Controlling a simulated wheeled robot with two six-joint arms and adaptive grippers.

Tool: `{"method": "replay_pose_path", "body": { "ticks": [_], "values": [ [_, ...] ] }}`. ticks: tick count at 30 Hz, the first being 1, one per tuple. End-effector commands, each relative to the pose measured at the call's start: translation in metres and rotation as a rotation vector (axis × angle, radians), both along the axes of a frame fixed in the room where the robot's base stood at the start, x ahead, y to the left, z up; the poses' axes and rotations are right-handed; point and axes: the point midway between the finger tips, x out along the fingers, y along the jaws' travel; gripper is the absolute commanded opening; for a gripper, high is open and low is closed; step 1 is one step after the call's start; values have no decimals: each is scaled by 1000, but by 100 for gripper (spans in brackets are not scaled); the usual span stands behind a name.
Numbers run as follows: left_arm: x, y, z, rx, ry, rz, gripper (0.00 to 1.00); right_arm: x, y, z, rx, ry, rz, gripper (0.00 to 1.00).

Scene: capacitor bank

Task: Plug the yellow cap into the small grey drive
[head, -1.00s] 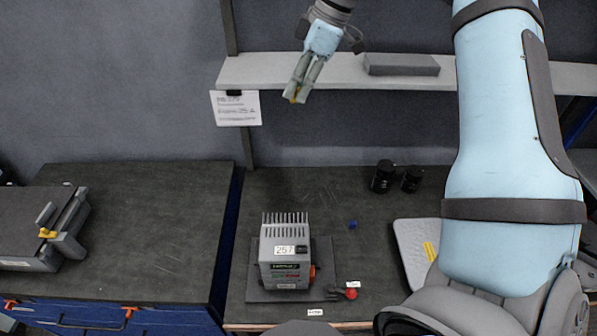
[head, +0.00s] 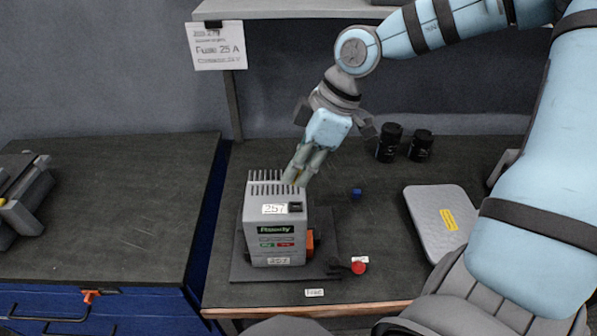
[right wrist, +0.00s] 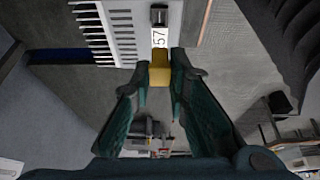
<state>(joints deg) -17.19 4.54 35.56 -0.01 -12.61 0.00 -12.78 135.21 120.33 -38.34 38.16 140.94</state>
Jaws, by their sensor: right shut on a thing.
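The small grey drive (head: 277,232) stands upright on a dark base plate, with ribs along its top and a "257" label. A black socket (head: 295,207) sits beside that label; it also shows in the right wrist view (right wrist: 159,15). My right gripper (head: 296,178) is just behind and above the drive's top, fingers pointing down. In the right wrist view, my right gripper (right wrist: 160,72) is shut on the yellow cap (right wrist: 159,70). The cap lies near the label, apart from the socket in the picture; whether it touches the drive I cannot tell. My left gripper is not in view.
An orange part (head: 310,243) is at the drive's right side. A red knob (head: 358,267), a blue piece (head: 356,193), black cylinders (head: 389,143) and a grey panel (head: 441,222) lie to the right. A shelf (head: 300,10) hangs behind. The bench between is clear.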

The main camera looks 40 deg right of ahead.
Motion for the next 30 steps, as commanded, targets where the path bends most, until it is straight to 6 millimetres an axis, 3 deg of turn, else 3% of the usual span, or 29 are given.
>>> {"method": "replay_pose_path", "body": {
  "ticks": [11, 30],
  "values": [
    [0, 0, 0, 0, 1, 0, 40, 0, 0, -1, 0, 2, -1, 3],
    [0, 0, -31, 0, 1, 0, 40, 0, 0, -54, 0, 2, 1, 3]
  ]
}}
